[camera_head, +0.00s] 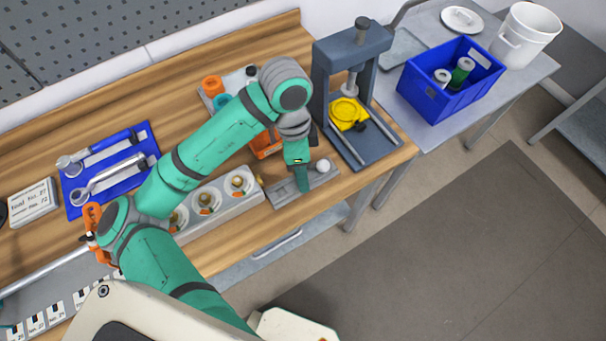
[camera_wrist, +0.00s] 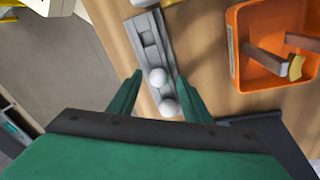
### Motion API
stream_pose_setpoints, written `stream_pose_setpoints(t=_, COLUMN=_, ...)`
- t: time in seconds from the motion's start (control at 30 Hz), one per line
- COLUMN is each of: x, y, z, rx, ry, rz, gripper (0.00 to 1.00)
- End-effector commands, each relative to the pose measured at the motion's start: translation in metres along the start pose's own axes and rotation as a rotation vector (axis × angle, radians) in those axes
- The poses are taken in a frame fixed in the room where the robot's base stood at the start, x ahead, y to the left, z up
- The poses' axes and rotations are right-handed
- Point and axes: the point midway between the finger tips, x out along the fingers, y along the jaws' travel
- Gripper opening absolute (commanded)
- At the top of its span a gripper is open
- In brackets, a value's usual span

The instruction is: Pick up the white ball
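Two white balls show in the wrist view, one (camera_wrist: 157,77) between my fingertips and one (camera_wrist: 168,107) nearer the palm. They sit in a grey slotted holder (camera_wrist: 140,22), which has empty square pockets farther along. In the head view one white ball (camera_head: 323,165) shows at the right end of the holder (camera_head: 281,195); my gripper hides the other. My gripper (camera_wrist: 160,76) is open, with one green finger on each side of the holder. In the head view my gripper (camera_head: 302,180) points down over the holder. I cannot tell whether the fingers touch anything.
An orange bin (camera_wrist: 238,55) with tools stands beside the holder. A dark press (camera_head: 320,92) with a yellow piece stands to the right. A grey block with round sockets (camera_head: 222,208) lies to the left. The bench's front edge is close to the holder.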

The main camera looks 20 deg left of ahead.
Motion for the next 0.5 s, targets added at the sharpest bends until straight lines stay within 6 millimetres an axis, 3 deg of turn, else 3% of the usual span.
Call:
stream_pose_setpoints(t=0.03, x=-0.0002, y=-0.0001, z=0.0005, rx=-0.001, ry=0.000, rz=0.000, gripper=0.33)
stream_pose_setpoints(t=0.17, x=0.0000, y=0.0002, z=-0.0016, rx=0.003, ry=-0.001, rz=0.000, gripper=0.02)
stream_pose_setpoints(t=0.5, x=-0.0005, y=0.0006, z=-0.0037, rx=0.006, ry=0.001, rz=0.001, gripper=0.01)
